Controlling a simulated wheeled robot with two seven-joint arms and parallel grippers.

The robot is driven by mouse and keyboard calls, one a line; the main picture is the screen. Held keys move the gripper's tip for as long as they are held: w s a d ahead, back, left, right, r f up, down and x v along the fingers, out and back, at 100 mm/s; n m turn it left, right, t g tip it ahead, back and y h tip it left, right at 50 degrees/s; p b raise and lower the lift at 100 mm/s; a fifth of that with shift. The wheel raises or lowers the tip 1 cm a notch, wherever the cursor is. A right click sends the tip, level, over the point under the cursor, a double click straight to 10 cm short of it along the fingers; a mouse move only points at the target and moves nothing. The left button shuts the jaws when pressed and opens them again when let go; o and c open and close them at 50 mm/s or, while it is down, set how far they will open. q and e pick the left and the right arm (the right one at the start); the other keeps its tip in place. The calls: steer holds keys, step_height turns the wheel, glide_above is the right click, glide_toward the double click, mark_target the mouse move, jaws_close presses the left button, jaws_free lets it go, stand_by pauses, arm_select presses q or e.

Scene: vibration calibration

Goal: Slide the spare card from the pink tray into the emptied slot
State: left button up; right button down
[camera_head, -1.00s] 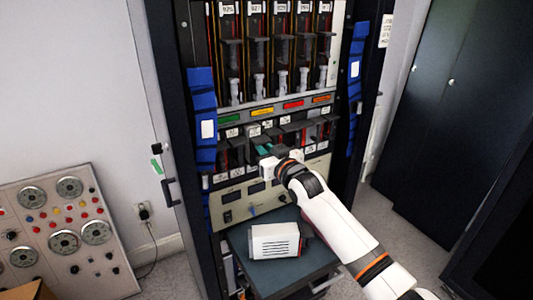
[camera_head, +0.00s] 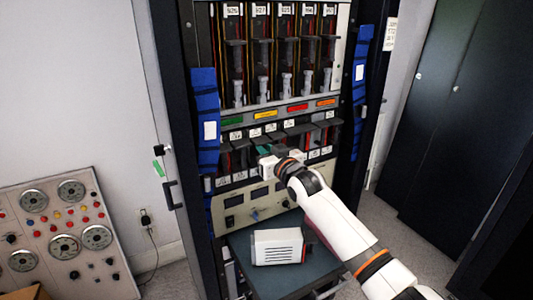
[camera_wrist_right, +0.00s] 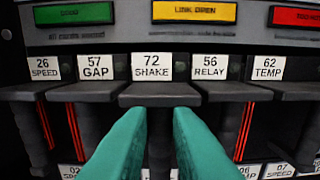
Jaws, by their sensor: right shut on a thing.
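My right gripper (camera_head: 262,152) reaches into the lower card row of the rack. In the right wrist view its two teal fingers (camera_wrist_right: 160,118) are closed on the dark grey handle of the card labelled 72 SHAKE (camera_wrist_right: 152,94). This card stands in the row between the 57 GAP card (camera_wrist_right: 95,92) and the 56 RELAY card (camera_wrist_right: 209,91). Its front ledge shows slightly lower than its neighbours' ledges. The fingers hide part of the handle, and how deep the card sits cannot be told. I cannot make out the pink tray. My left gripper is out of view.
Cards labelled 26 SPEED (camera_wrist_right: 44,92) and 62 TEMP (camera_wrist_right: 268,90) stand farther out in the row. A white vented box (camera_head: 278,247) sits on a dark shelf (camera_head: 258,283) below. Blue strips (camera_head: 205,100) line the rack's sides.

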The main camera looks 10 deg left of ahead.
steer(key=shift+w+a+b, duration=0.4)
steer(key=shift+w+b, duration=0.05)
steer(key=shift+b, duration=0.3)
stand_by(0.8)
steer(key=shift+r, duration=0.2)
steer(key=c, duration=1.3)
jaws_free()
steer(key=shift+w+f, duration=0.1)
steer(key=shift+f+b, duration=0.4)
steer(key=shift+f, duration=0.3)
steer(key=shift+s+d+r+p, duration=0.1)
steer(key=shift+s+d+p, duration=0.1)
steer(key=shift+p, duration=0.25)
steer(key=shift+p+v, duration=2.25)
steer(key=shift+p, duration=0.45)
